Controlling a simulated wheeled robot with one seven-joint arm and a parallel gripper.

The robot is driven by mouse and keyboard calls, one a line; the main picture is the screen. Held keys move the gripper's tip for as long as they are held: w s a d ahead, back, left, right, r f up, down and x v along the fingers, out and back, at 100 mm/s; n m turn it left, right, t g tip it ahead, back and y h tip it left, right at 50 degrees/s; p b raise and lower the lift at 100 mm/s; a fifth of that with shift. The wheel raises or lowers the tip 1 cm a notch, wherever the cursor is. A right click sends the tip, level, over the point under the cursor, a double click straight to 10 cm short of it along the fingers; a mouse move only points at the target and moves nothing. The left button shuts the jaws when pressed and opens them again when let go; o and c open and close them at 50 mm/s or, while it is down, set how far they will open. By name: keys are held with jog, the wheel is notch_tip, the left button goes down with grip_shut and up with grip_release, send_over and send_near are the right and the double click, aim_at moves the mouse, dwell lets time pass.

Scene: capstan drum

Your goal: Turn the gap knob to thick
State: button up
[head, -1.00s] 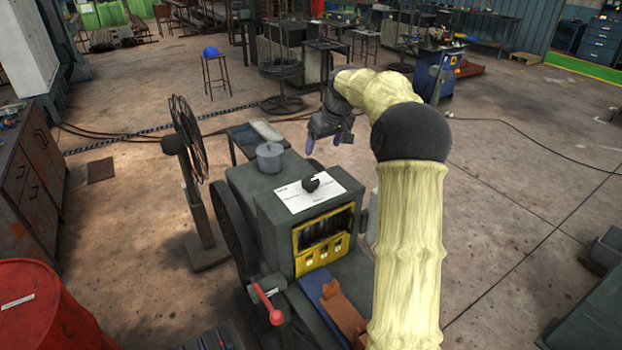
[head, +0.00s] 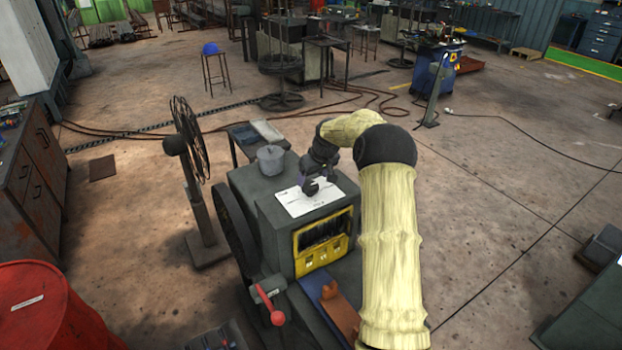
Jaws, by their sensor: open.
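The gap knob (head: 311,187) is a small black knob on a white label plate (head: 296,205) on top of the dark green machine (head: 266,226). The print on the plate is too small to read, so I cannot tell the knob's setting. My gripper (head: 312,182) is open, pointing down, with its purplish fingertips right at the knob. The fingers partly cover the knob, and I cannot tell whether they touch it.
A grey cylinder (head: 271,159) stands on the machine top, left of the plate. A red-knobbed lever (head: 277,317) sticks out at the front. A yellow panel (head: 323,256) is below the plate. A black fan (head: 186,143) stands at left, a red drum (head: 50,310) at lower left.

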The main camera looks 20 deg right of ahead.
aim_at(310, 185)
jog(key=shift+p+x, duration=0.75)
jog(key=shift+x, duration=1.6)
jog(key=c, duration=1)
